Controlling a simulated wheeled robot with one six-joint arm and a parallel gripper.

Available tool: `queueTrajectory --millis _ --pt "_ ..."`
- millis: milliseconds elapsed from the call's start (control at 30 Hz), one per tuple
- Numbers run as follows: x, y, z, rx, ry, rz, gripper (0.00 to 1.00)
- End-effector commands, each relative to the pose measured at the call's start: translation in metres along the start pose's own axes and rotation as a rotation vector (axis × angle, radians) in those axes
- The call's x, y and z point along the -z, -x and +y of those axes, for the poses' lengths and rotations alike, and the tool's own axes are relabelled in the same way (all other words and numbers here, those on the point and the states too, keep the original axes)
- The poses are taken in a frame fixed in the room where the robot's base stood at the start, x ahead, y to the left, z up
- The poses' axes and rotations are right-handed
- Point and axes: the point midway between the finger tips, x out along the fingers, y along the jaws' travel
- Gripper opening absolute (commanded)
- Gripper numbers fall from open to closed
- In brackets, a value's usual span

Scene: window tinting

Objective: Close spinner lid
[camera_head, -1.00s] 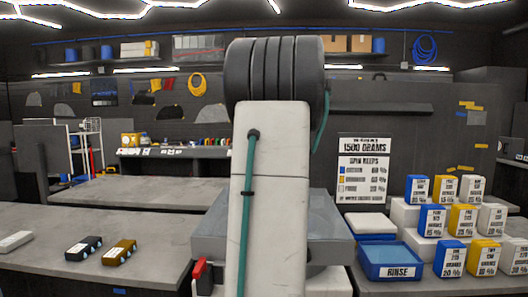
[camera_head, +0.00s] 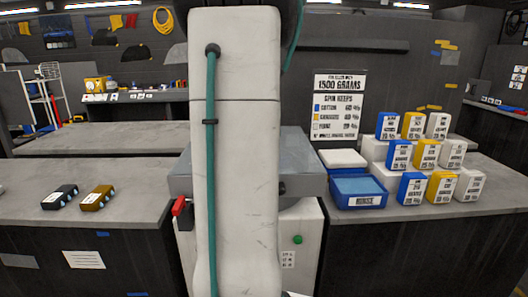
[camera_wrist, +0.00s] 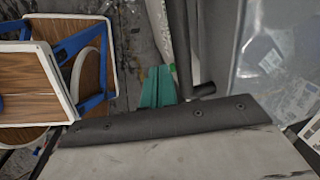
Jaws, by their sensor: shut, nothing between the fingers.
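The spinner is a white cabinet (camera_head: 305,222) with a green button (camera_head: 298,239), mostly hidden behind my arm in the head view. A wide grey top part (camera_head: 300,165) sits on it. I cannot tell from this view whether that is the lid or how far it stands open. A red handle (camera_head: 181,207) shows at its left. In the wrist view, a pale translucent panel (camera_wrist: 275,55), perhaps the lid, fills the right side.
A blue rinse tub (camera_head: 358,192) and stacked labelled blocks (camera_head: 425,155) stand right of the spinner. Two small blocks (camera_head: 97,197) lie on the left counter (camera_head: 130,165). In the wrist view, a wood-topped blue-framed piece (camera_wrist: 90,60) stands at left.

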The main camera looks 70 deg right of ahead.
Motion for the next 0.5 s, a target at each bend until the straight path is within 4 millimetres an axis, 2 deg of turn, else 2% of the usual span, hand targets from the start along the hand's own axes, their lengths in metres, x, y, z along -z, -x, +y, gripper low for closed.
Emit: queueTrajectory --millis 33,200,333,500 --pt "0.004 0.016 0.002 0.018 -0.006 0.004 0.00" --pt "0.006 0.054 0.017 0.022 -0.009 0.006 0.00" --pt "0.006 0.079 0.028 0.023 -0.008 0.006 0.00" --pt "0.006 0.100 0.037 0.022 -0.007 0.007 0.00"
